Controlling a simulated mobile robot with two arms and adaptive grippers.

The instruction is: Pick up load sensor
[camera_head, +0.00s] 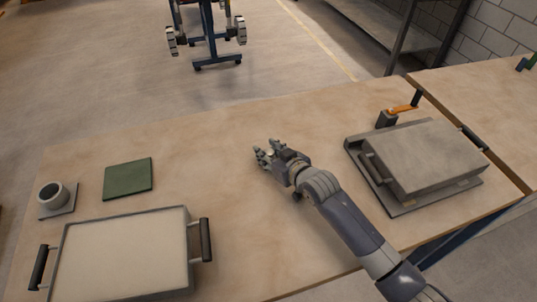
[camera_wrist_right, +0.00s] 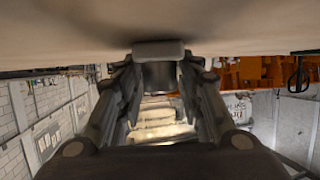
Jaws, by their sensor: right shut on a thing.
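My right gripper (camera_head: 268,156) is above the middle of the wooden table, its arm coming in from the lower right. It is shut on a small grey piece, which I take to be the load sensor (camera_wrist_right: 158,49). In the right wrist view the piece sits between the fingertips of the right gripper (camera_wrist_right: 158,72), with the pale tabletop just beyond it. In the head view the fingers hide most of it, and I cannot tell whether it touches the table. My left gripper is not in view.
A sand-coloured tray (camera_head: 120,212) with dark handles is at lower left. Behind it are a green square (camera_head: 128,180) and a grey cup (camera_head: 53,194) on a small plate. A grey slab unit (camera_head: 430,155) with an orange lever (camera_head: 403,109) is at right. Bare table surrounds the gripper.

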